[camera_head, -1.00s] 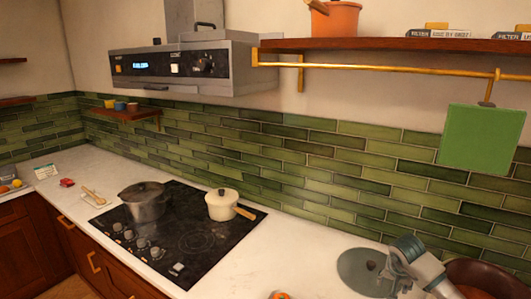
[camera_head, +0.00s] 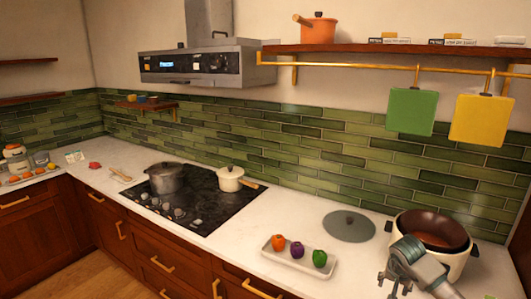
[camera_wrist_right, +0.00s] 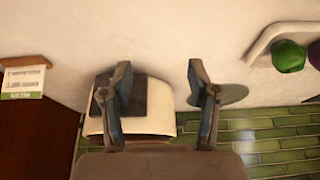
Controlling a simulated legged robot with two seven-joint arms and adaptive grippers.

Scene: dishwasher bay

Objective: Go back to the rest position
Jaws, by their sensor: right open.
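My right gripper (camera_head: 393,287) is at the lower right of the head view, in front of the large cream pot (camera_head: 459,268). In the right wrist view its two fingers (camera_wrist_right: 160,82) are spread apart with nothing between them. The pot has a brown inside and also shows behind the fingers in the wrist view (camera_wrist_right: 155,122). A grey-green round lid (camera_head: 349,227) lies flat on the counter left of the pot, apart from the gripper. My left gripper is not in view.
A white tray (camera_head: 270,254) on the counter (camera_head: 310,220) holds an orange, a purple and a green vegetable. A grey pot (camera_head: 167,178) and a small cream pot (camera_head: 230,178) stand on the black hob (camera_head: 205,210). Green (camera_head: 411,111) and yellow (camera_head: 481,119) boards hang from the rail.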

